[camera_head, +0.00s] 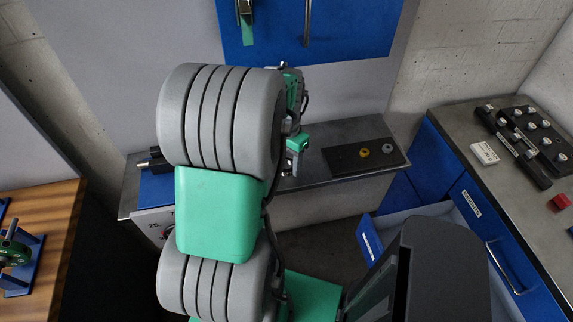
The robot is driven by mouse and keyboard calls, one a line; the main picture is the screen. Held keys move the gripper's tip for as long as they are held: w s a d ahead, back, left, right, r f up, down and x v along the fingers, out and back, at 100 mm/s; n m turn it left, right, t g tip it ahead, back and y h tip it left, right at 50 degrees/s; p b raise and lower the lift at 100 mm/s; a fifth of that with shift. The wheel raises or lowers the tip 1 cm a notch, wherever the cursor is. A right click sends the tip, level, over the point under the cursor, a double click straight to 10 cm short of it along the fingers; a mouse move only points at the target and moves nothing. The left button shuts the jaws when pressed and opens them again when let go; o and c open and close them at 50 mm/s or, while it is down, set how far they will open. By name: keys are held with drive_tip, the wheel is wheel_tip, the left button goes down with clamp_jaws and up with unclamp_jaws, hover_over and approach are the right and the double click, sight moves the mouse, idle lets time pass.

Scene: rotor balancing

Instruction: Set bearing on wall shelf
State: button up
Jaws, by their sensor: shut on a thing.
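My gripper (290,168) is pointed down above the grey metal shelf (320,139) by the back wall, just left of a dark mat. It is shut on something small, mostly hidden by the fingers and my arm. I cannot make out whether it is the bearing. A yellow ring-shaped part (364,153) and a grey ring-shaped part (387,148) lie on the dark mat (342,158) at the shelf's right. My arm hides the middle of the shelf.
A workbench (448,124) at right holds black blocks with several knobs (515,140), a white box (484,153) and a red part (560,202). An open blue drawer (410,224) juts out below. A wooden table (50,215) is at left.

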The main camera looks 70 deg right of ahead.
drive_tip(key=shift+w+d+f, duration=0.1)
drive_tip(key=shift+d+f, duration=0.05)
drive_tip(key=shift+f, duration=1.6)
drive_tip(key=shift+f, duration=0.1)
drive_tip(key=o, duration=1.6)
drive_tip(key=shift+c, duration=0.2)
wheel_tip(320, 180, up, 8)
drive_tip(key=shift+f+b, duration=0.15)
drive_tip(key=shift+b, duration=0.3)
